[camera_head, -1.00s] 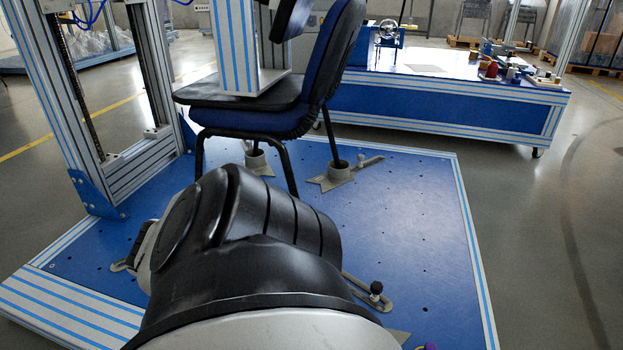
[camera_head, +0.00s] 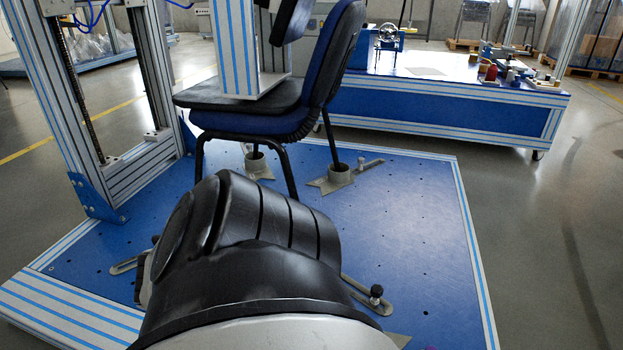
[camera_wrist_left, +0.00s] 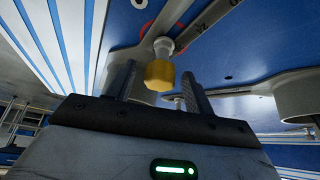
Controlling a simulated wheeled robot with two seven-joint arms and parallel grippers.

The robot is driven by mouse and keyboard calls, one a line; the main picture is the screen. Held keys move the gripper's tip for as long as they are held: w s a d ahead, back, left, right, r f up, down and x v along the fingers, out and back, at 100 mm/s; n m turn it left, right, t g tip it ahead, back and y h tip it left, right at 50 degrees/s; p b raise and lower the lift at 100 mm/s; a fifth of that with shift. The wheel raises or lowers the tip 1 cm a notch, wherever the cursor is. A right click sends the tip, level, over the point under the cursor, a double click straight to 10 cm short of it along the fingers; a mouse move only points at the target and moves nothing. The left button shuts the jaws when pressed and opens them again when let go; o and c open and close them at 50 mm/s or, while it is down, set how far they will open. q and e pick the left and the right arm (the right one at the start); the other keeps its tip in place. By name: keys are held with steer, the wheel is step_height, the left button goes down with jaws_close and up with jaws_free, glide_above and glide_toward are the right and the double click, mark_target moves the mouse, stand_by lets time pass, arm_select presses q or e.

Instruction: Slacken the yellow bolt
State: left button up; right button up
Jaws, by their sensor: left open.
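The yellow bolt (camera_wrist_left: 160,75) shows in the left wrist view as a yellow knob-like head on a grey shank, by a grey slotted clamp on the blue platform. My left gripper (camera_wrist_left: 158,69) is open, with one dark finger on each side of the bolt head in the picture. I cannot tell how deep the head sits between the fingers; no contact is visible. In the head view my black and grey arm hides both the left gripper and the yellow bolt. My right gripper is not in view.
The blue platform (camera_head: 405,220) carries a blue and black chair (camera_head: 245,120), its legs in grey cups (camera_head: 341,176). A clamp with a dark knob (camera_head: 376,291) lies right of my arm. An aluminium frame (camera_head: 60,100) stands at left. The platform's right side is mostly clear.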

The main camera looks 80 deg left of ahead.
arm_select(q)
steer(key=c, duration=0.6)
steer(key=shift+r+n+p, duration=0.15)
steer(key=shift+n+p, duration=0.35)
steer(key=shift+p, duration=0.1)
steer(key=shift+d+y, duration=0.1)
steer(key=shift+y, duration=0.2)
steer(key=shift+n+p, duration=0.5)
steer(key=shift+n+y, duration=0.4)
steer(key=shift+p, duration=0.3)
